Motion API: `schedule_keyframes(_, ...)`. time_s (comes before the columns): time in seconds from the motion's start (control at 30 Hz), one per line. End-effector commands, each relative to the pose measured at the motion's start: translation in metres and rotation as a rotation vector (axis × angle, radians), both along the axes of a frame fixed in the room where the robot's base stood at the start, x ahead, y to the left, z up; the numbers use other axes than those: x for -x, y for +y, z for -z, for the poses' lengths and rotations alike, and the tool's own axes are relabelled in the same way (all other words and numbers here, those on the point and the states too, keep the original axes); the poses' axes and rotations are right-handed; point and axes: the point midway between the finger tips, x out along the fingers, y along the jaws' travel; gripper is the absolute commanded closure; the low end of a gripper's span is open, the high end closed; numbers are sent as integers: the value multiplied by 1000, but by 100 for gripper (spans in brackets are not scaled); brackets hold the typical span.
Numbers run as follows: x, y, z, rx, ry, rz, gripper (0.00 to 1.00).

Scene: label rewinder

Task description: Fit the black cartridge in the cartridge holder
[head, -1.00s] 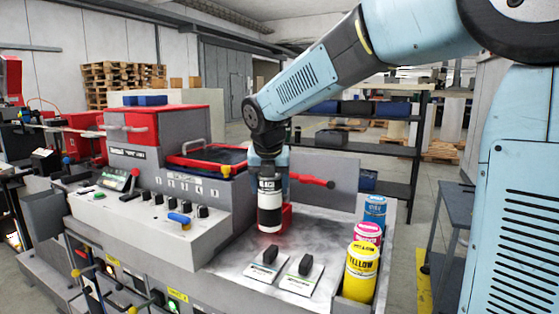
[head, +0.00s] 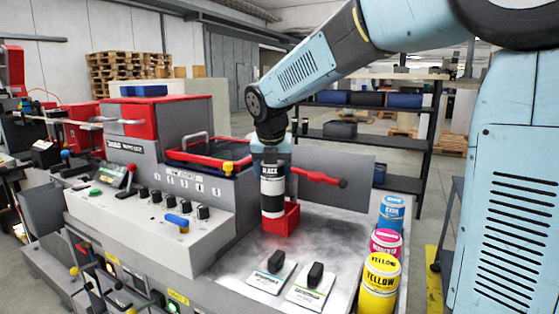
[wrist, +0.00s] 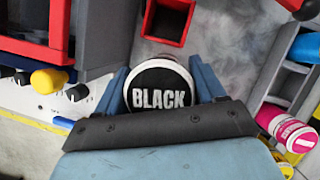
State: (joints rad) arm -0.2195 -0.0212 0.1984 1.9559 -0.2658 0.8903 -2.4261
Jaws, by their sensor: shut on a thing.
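The black cartridge (head: 272,193) is a cylinder with a black and white label, held upright. Its round top reading "BLACK" shows in the wrist view (wrist: 159,88). My gripper (head: 270,153) is shut on its upper part, with a blue finger on each side in the wrist view (wrist: 161,84). The cartridge holder (head: 290,220) is a red square box on the metal worktop, partly behind the cartridge in the head view. In the wrist view the holder (wrist: 168,22) lies beyond the cartridge, apart from it, its open top dark and empty.
A red lever (head: 318,178) with a dark knob reaches out near the holder. Cyan (head: 391,214), magenta (head: 386,243) and yellow (head: 379,285) cartridges stand in a row at right. Two black switches (head: 276,262) (head: 315,274) sit at the worktop's front. A sloped control panel (head: 165,215) is at left.

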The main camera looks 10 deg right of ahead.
Motion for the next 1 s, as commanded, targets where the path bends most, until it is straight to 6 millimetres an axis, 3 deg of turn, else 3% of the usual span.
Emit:
schedule_keyframes(0.2, -51, -18, -2, -5, 3, 117, 75)
schedule_keyframes(0.4, -87, -34, -2, 0, 1, 210, 75)
schedule_keyframes(0.63, -93, -38, 4, 1, -1, 231, 75)
schedule_keyframes(1.0, -93, -37, 33, 1, 1, 230, 75)
